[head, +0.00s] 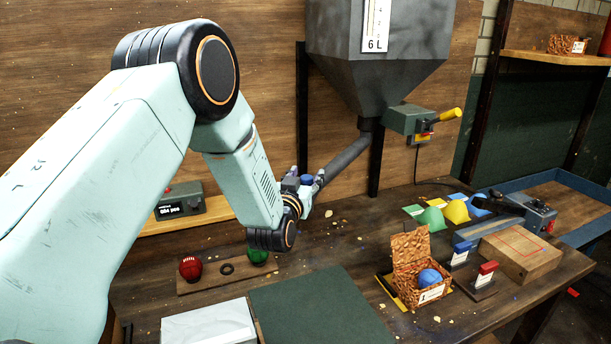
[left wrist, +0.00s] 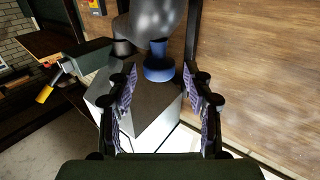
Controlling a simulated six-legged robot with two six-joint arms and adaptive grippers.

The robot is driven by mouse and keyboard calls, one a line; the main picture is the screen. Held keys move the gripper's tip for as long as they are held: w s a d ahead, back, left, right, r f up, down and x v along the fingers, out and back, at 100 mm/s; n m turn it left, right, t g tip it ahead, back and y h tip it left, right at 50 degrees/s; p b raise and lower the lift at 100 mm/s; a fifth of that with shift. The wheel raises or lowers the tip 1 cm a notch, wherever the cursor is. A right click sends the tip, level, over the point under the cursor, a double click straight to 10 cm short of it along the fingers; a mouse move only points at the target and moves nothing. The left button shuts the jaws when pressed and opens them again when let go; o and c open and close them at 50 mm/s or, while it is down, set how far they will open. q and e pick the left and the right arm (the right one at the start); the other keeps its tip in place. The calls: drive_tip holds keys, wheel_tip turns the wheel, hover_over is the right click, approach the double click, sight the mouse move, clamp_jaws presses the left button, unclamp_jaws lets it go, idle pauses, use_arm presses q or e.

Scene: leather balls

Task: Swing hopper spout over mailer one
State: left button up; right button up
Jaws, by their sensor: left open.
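The grey hopper (head: 375,60) hangs on the back wall. Its dark tubular spout (head: 343,160) slopes down and left from the outlet, with a blue knob (head: 307,179) near its low end. My left gripper (head: 305,185) is at that end. In the left wrist view my left gripper (left wrist: 165,97) is open, with the blue knob (left wrist: 158,66) ahead between its fingers; contact cannot be told. Mailer one (head: 423,273), a brown patterned box with a raised lid, stands on the bench right of the spout's end. A blue ball (head: 430,278) lies in it. My right gripper is not in view.
A green box with a yellow-handled lever (head: 447,115) sits beside the outlet. Coloured heaps (head: 456,211), a wooden block (head: 525,251) and a blue tray (head: 580,185) are at right. A ball rack (head: 215,276) and green mat (head: 315,310) lie in front.

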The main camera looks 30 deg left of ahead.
use_arm(q)
drive_tip(key=shift+a, duration=0.1)
drive_tip(key=shift+w+f, duration=0.35)
drive_tip(key=shift+w, duration=0.2)
drive_tip(key=shift+w+f, duration=0.2)
drive_tip(key=shift+w, duration=0.15)
drive_tip(key=c, duration=0.3)
drive_tip(key=shift+s+r, duration=0.4)
drive_tip(key=shift+s, duration=0.25)
drive_tip(key=c, duration=0.5)
drive_tip(key=shift+w+f, duration=0.1)
clamp_jaws()
